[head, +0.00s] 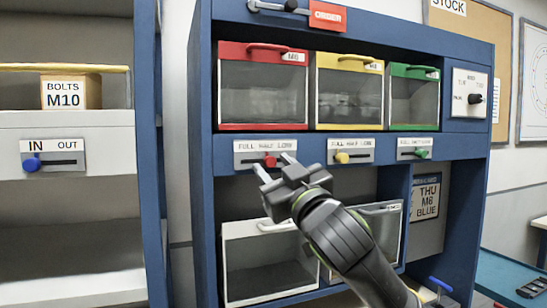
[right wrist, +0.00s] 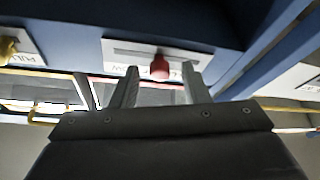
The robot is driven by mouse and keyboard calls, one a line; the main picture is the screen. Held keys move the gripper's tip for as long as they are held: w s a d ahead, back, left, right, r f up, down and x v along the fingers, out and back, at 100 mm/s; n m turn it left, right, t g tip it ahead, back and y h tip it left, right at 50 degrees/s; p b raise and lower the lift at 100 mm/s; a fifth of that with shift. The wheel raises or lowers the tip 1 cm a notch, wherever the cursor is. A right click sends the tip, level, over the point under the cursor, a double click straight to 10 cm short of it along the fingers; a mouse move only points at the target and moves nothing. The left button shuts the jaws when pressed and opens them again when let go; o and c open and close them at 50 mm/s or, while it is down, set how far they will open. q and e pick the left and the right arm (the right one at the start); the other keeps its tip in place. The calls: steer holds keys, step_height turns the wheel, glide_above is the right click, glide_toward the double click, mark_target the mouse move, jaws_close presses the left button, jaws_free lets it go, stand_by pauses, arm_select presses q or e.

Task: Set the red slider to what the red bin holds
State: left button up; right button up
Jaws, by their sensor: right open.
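The red bin (head: 262,92) is at the upper left of the blue cabinet, labelled M6, with a clear front. Its inside looks plain grey; I cannot make out any contents. Below it is a white plate marked FULL, HALF, LOW with the red slider (head: 269,160), whose knob stands near the middle, by HALF. My right gripper (head: 274,170) is open just in front of and below this plate. In the right wrist view the red knob (right wrist: 160,67) shows between and beyond the two open fingertips, apparently not gripped. My left gripper is not in view.
A yellow bin (head: 349,95) and green bin (head: 413,100) stand to the right, with a yellow slider (head: 342,157) and green slider (head: 422,154) below. A left shelf holds a BOLTS M10 box (head: 71,92).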

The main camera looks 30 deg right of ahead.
steer(key=shift+w+r, duration=0.2)
steer(key=shift+w, duration=0.2)
steer(key=shift+d, duration=0.1)
jaws_close()
